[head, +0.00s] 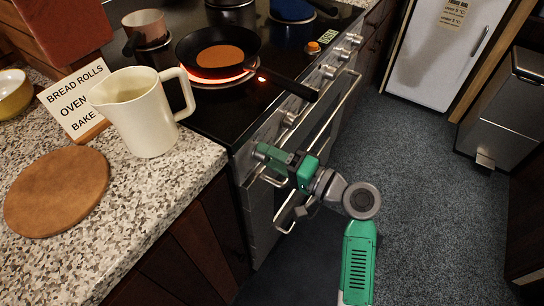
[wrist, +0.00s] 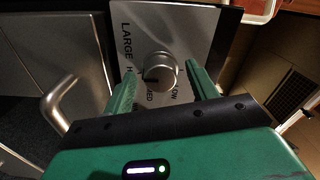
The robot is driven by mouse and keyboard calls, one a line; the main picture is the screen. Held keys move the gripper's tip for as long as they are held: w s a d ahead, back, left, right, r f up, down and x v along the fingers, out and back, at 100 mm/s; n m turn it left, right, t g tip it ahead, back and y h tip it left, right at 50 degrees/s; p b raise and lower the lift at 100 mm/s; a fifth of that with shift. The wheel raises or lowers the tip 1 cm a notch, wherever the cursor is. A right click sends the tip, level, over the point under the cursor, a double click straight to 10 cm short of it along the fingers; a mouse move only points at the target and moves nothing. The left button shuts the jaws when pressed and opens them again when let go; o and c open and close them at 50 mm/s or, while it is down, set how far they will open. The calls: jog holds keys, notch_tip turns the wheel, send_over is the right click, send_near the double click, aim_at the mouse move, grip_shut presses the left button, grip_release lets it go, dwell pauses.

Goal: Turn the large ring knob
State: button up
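The large ring knob (wrist: 160,70) is a round silver knob on a metal panel printed LARGE in the wrist view. HIGH seems to be partly covered, and MED and LOW show around its lower side. A dark mark shows at the knob's lower left. My gripper (wrist: 163,84) is open, with one green finger on each side of the knob. I cannot tell whether either finger touches it. In the head view my gripper (head: 263,157) is at the stove's front panel and that knob is hidden behind it.
A black pan (head: 218,51) sits on a glowing ring of the stove, its handle reaching over the front edge. Other knobs (head: 328,71) line the panel. The oven handle (head: 318,131) runs below. A cream pitcher (head: 140,112) stands on the counter.

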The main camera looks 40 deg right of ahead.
jog(key=v, duration=0.7)
jog(key=shift+s, duration=0.4)
jog(key=shift+d, duration=0.1)
